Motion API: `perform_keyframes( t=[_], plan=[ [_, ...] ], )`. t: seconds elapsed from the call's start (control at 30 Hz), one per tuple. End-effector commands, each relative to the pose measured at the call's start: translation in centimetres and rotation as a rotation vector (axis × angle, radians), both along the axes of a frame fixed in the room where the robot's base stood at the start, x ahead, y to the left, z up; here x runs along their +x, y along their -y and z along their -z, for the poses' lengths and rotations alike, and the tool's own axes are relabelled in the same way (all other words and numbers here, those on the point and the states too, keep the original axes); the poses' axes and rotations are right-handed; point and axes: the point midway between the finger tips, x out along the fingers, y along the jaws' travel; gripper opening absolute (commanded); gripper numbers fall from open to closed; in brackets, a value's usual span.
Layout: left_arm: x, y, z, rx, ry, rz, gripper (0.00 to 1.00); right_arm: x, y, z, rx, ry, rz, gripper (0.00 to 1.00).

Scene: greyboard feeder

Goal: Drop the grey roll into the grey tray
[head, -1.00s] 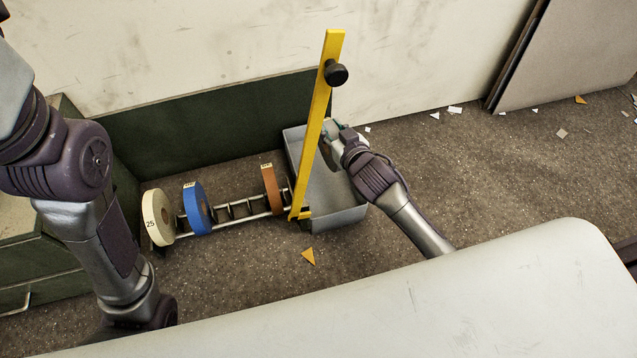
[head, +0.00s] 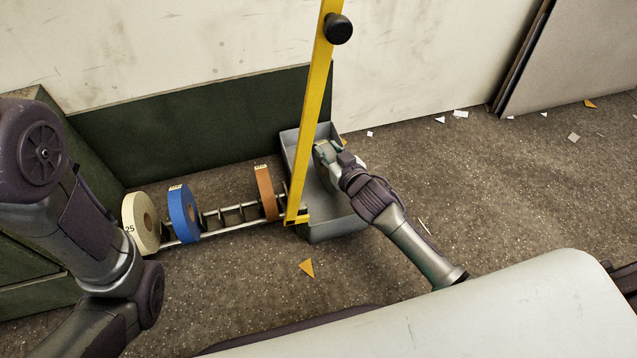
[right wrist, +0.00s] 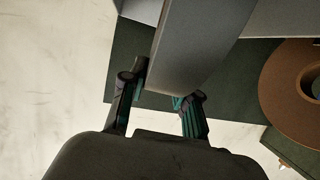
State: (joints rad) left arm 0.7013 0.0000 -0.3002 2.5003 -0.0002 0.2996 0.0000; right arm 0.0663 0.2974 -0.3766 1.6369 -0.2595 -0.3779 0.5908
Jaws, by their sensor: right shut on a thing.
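The grey tray (head: 338,226) stands on the floor at the right end of a roll rack, by the dark green panel. My right gripper (head: 322,152) is above the tray, behind the yellow bar. In the right wrist view, my right gripper (right wrist: 160,100) is shut on a grey, flat-sided thing, which I take to be the grey roll (right wrist: 203,42), seen edge-on. In the head view the roll is mostly hidden by the gripper. My left gripper is out of view; only my left arm shows.
A yellow bar (head: 318,90) with a black knob (head: 338,29) rises at the tray's left side. The rack holds a cream roll (head: 132,222), a blue roll (head: 177,215) and a brown roll (head: 264,192). Scraps lie on the floor; the floor right of the tray is mostly clear.

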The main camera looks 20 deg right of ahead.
Motion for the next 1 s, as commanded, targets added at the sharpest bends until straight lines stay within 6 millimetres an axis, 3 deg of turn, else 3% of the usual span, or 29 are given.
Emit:
perform_keyframes(
  t=[0.27, 0.3, 0.47, 0.8, 1.0],
  plan=[
    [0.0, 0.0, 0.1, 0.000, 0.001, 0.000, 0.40, 0.0, 0.0, -0.1, 0.001, 0.003, -0.001, 0.00],
    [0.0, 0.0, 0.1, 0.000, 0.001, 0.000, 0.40, 0.0, 0.0, -0.1, 0.001, 0.003, -0.001, 0.35],
    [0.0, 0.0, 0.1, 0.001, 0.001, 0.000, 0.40, 0.0, 0.0, -0.1, 0.000, 0.002, 0.000, 0.60],
    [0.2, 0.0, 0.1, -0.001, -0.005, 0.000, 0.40, -0.3, 0.1, 0.1, 0.000, -0.002, 0.000, 0.60],
    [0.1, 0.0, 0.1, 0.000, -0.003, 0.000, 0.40, -2.9, 0.5, -0.7, 0.000, -0.001, -0.001, 0.60]
  ],
)
